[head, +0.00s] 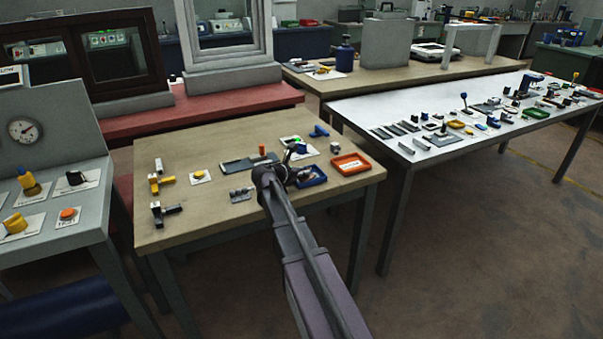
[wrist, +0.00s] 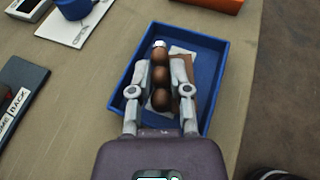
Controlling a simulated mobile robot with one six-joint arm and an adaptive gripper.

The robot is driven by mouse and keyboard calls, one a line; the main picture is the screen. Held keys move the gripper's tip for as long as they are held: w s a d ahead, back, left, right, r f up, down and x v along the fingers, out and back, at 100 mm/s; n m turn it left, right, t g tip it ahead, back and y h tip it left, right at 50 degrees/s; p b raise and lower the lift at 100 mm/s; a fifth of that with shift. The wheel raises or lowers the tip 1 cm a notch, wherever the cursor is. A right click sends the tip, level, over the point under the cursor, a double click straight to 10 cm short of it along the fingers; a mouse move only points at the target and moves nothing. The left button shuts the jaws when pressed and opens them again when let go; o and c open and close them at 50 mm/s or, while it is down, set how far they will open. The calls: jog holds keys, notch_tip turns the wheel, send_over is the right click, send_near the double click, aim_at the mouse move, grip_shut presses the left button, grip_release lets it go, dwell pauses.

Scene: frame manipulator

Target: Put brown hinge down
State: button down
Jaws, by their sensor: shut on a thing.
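The brown hinge (wrist: 160,75) shows in the wrist view as a column of rounded brown knuckles with a pale tip at its far end. My gripper (wrist: 163,70) is shut on it, with one grey finger on each side. The hinge is over the blue tray (wrist: 213,58), and a flat brown part and a white label lie partly hidden beneath the fingers. I cannot tell whether the hinge touches the tray floor. In the head view my gripper (head: 285,172) is at the blue tray (head: 318,178), and my arm hides the hinge.
An orange tray (head: 351,163) stands right of the blue one, near the table's edge. A dark plate (head: 240,164) and several small parts lie to the left on the wooden table (head: 205,218). A blue item on a white card (wrist: 74,8) is close by.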

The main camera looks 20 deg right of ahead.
jog(key=shift+f, duration=0.2)
jog(key=c, duration=0.9)
grip_release()
jog(key=shift+o, duration=0.2)
jog(key=shift+r, duration=0.15)
jog(key=shift+r, duration=0.15)
jog(key=shift+s+a+r, duration=0.15)
jog(key=shift+a, duration=0.1)
jog(key=p+v, duration=0.4)
jog(key=v, duration=0.7)
jog(key=shift+a+r+p, duration=0.1)
jog(key=shift+a+p, duration=0.05)
jog(key=shift+p, duration=0.2)
